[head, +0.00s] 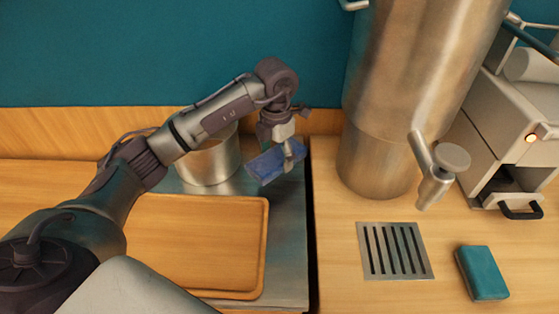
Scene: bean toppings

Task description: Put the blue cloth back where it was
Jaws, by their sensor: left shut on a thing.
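A folded blue cloth (265,168) is held in my left gripper (288,153). The gripper comes down from above and is shut on the cloth near its right part. The cloth is tilted and appears over the back right of the grey metal surface, to the right of a metal pot. I cannot tell whether it touches the surface below. My right gripper is not in view.
A metal pot (212,162) stands left of the cloth. A wooden board (262,240) lies in front. To the right are a tall metal dispenser with a tap (380,150), a drain grate (395,250), a teal sponge-like block (482,272) and a white machine (500,125).

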